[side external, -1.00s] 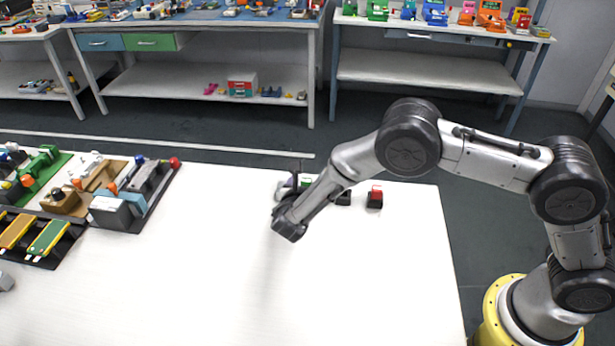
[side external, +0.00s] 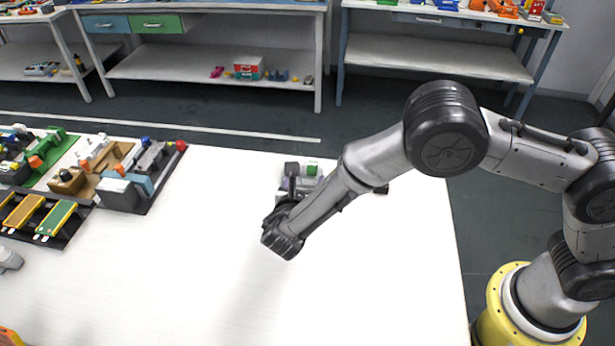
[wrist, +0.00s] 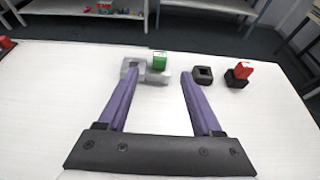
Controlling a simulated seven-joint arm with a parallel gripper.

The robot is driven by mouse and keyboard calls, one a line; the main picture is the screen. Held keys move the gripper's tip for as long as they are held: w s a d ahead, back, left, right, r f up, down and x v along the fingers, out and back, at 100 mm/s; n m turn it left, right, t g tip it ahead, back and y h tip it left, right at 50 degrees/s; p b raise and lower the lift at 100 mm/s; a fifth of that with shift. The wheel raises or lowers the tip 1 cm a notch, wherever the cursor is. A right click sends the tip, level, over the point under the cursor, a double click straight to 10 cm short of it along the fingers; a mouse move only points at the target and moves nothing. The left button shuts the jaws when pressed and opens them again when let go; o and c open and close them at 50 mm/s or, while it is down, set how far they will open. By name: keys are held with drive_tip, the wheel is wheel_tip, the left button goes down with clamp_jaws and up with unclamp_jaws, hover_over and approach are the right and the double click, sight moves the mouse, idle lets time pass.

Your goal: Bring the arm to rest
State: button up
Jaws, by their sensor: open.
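My gripper (wrist: 159,76) is open in the wrist view, its two purple fingers wide apart with nothing held between them. A grey fixture with a green block (wrist: 160,62) lies beyond the fingertips on the white table; I cannot tell how far. In the side view, my arm's end hangs over the middle of the table, and the fingers are mostly hidden. The grey fixture (side external: 290,170) shows just behind it. Flat yellow and green pouch-like cells (side external: 55,218) with pale tabs lie in a dark rack at the left.
A black block with a hollow (wrist: 203,75) and a red-and-black block (wrist: 239,74) stand right of the fixture. Colourful trays of parts (side external: 120,175) fill the table's left back. The table's front middle (side external: 200,300) is bare. Shelved benches stand behind.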

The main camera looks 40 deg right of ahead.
drive_tip(key=shift+w+d, duration=0.1)
drive_tip(key=shift+d, duration=0.1)
drive_tip(key=s+d+r+m+g, duration=0.1)
drive_tip(key=d+r+m+g, duration=0.1)
drive_tip(key=d+r+m, duration=0.55)
drive_tip(key=s+d+r+m+g, duration=0.2)
drive_tip(key=d+r, duration=0.8)
drive_tip(key=r, duration=0.2)
drive_tip(key=s+d+r+m+g+y, duration=0.1)
drive_tip(key=s+d+r+m+y, duration=0.3)
drive_tip(key=s, duration=0.6)
drive_tip(key=s+d+r+m, duration=0.1)
drive_tip(key=s+d+m, duration=0.2)
drive_tip(key=s+m, duration=0.45)
drive_tip(key=s+a+f+m+t+y, duration=0.1)
drive_tip(key=s+a+f+m+y, duration=0.4)
drive_tip(key=s+a, duration=0.3)
drive_tip(key=shift+s+m, duration=0.5)
drive_tip(key=shift+s, duration=0.5)
